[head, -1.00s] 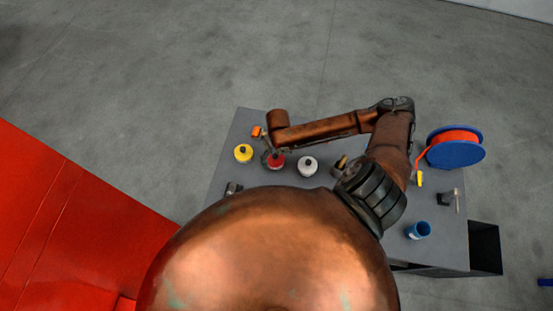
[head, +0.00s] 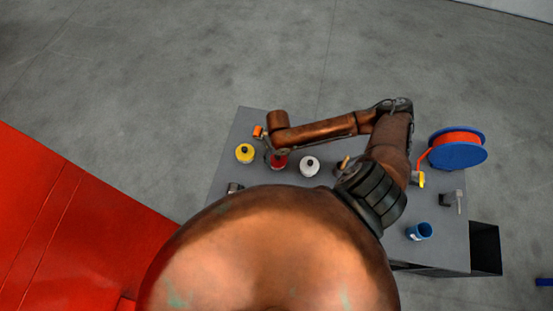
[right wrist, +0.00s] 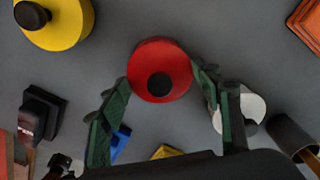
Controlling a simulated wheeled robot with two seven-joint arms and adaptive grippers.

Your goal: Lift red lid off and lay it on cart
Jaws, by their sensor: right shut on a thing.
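The red lid (head: 279,163) is round with a black knob, between the yellow-lidded and white-lidded pots on the grey cart (head: 233,135). In the head view my right wrist partly covers it. In the right wrist view the red lid (right wrist: 146,88) sits between the fingertips of my right gripper (right wrist: 163,78), which is shut on it. I cannot tell whether the lid is raised from what is under it. My left gripper is not in view.
A yellow-lidded pot (head: 244,153) and a white-lidded pot (head: 309,166) stand close on either side. An orange item (head: 258,131) lies behind. A blue and orange spool (head: 457,148) and a blue cup (head: 419,231) are at the right. A red surface (head: 60,220) fills the left.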

